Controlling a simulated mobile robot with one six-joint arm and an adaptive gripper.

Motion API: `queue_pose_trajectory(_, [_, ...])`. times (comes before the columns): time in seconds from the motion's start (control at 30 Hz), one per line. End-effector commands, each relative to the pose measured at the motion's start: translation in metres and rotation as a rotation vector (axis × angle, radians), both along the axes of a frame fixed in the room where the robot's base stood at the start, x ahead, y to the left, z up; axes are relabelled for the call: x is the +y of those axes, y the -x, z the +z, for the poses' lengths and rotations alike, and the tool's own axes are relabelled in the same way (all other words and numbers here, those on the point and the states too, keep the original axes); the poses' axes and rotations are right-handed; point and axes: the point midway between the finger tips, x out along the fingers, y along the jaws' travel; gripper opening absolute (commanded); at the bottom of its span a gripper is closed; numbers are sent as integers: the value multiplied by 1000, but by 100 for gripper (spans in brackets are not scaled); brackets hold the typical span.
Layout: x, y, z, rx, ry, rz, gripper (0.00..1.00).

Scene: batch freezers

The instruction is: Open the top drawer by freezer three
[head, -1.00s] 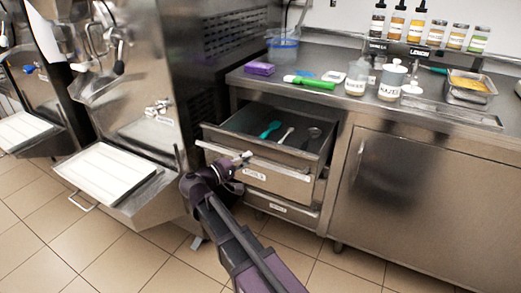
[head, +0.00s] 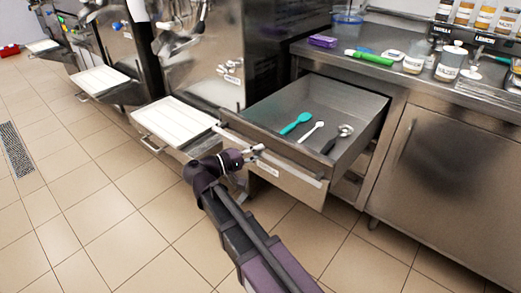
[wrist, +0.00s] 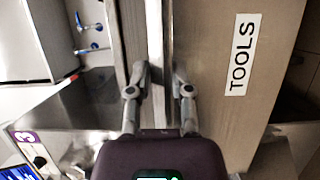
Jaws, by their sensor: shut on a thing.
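The top drawer (head: 290,172) under the steel counter stands pulled well out, its front facing me. A teal spatula (head: 296,123), a white spoon (head: 312,131) and a metal scoop (head: 337,138) lie inside it. My gripper (head: 257,152) is at the upper edge of the drawer front. In the wrist view, my gripper (wrist: 159,75) has its two fingers closed on the drawer's edge or handle strip, beside the TOOLS label (wrist: 243,55). The exact gripped part is partly hidden by the fingers.
A freezer (head: 210,60) with a white tray (head: 172,121) stands left of the drawer. The counter (head: 400,85) holds bottles, jars and a purple box (head: 323,41). A closed cabinet door (head: 450,165) is at right. Open tiled floor lies in front.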

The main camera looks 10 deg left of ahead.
Motion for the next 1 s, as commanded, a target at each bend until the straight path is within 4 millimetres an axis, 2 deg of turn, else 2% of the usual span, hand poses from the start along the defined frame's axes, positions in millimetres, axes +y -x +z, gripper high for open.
queue_pose_trajectory(0.47, [-6, -5, 2, -5, 4, -10, 0])
queue_pose_trajectory(0.5, [-6, -5, 2, -5, 4, -10, 39])
queue_pose_trajectory(0.57, [-7, -5, 1, -4, 5, -12, 57])
queue_pose_trajectory(0.6, [-7, -5, 1, -3, 4, -13, 63])
queue_pose_trajectory(1.0, [-9, -3, 1, -1, 2, -17, 63])
